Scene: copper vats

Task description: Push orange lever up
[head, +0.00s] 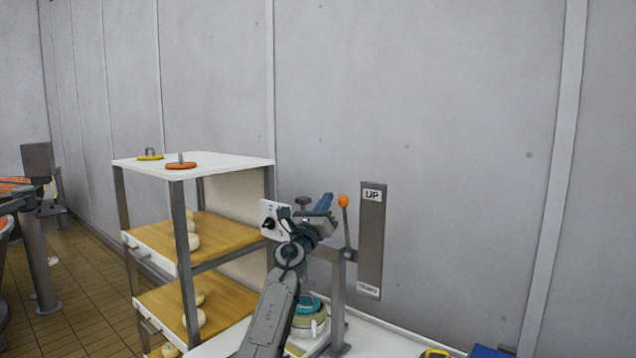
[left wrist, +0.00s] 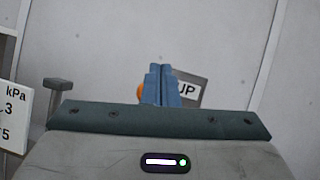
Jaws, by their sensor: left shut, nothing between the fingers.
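The lever has an orange ball knob (head: 343,200) on a thin rod. It stands in front of a grey upright plate (head: 371,240) with an "UP" label at its top and another label at its bottom. The knob is at the height of the "UP" label. My left gripper (head: 325,203) is shut and empty, just left of the knob in the head view. In the left wrist view the blue fingers (left wrist: 161,86) are together and partly hide the orange knob (left wrist: 141,91). I cannot tell whether they touch it. My right gripper is not in view.
A gauge panel (head: 268,220) marked kPa stands left of my gripper. A shelf rack (head: 195,163) with wooden shelves and round pale items is further left. A white and green round object (head: 309,318) sits below my arm. The wall behind is bare.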

